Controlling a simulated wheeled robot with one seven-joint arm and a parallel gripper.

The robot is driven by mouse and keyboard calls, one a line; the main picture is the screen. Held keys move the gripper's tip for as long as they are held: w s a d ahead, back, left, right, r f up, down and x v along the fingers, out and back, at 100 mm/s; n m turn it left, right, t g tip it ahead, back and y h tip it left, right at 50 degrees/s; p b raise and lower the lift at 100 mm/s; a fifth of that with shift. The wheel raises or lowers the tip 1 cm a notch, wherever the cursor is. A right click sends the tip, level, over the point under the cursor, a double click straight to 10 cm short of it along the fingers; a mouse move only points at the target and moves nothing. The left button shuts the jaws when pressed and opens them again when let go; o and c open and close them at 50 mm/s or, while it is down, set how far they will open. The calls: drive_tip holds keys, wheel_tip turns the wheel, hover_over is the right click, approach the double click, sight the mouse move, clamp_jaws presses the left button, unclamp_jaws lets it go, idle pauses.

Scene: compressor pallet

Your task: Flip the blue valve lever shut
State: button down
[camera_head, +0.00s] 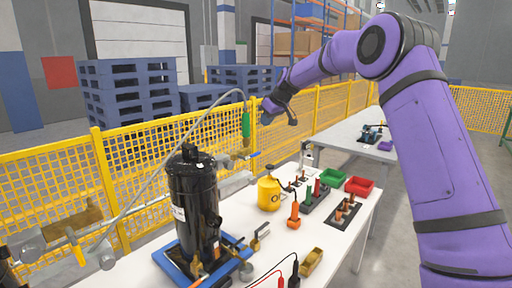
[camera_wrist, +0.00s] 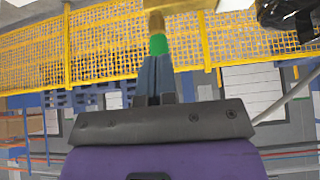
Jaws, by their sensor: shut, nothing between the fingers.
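The black compressor (camera_head: 195,205) stands upright on a blue pallet (camera_head: 172,262) on the white table. A hose with a green sleeve (camera_head: 246,125) hangs down to a brass fitting (camera_head: 238,157) right of the compressor's top. A small blue lever (camera_head: 255,154) sticks out to the right from this fitting. My gripper (camera_head: 267,117) is above and right of the lever, apart from it. In the wrist view my gripper (camera_wrist: 155,75) is shut and empty, its fingers in line with the green sleeve (camera_wrist: 158,44) and brass part (camera_wrist: 156,22). I cannot make out the lever there.
A yellow canister (camera_head: 269,194), an orange-based tool (camera_head: 294,215), a green bin (camera_head: 333,178) and a red bin (camera_head: 359,186) stand on the table at right. A yellow mesh fence (camera_head: 140,165) runs behind. The compressor (camera_wrist: 290,15) shows at the wrist view's top right.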

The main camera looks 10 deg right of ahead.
drive_tip(key=shift+w+f, duration=0.15)
drive_tip(key=shift+w, duration=0.15)
hover_over(256, 154)
drive_tip(key=f, duration=0.8)
drive_tip(key=shift+w+a, duration=0.15)
drive_tip(key=shift+w, duration=0.1)
wheel_tip(256, 154, down, 3)
drive_tip(key=shift+s+f, duration=0.1)
drive_tip(key=shift+s, duration=0.05)
drive_tip(key=shift+d+f, duration=0.2)
drive_tip(key=shift+f, duration=0.3)
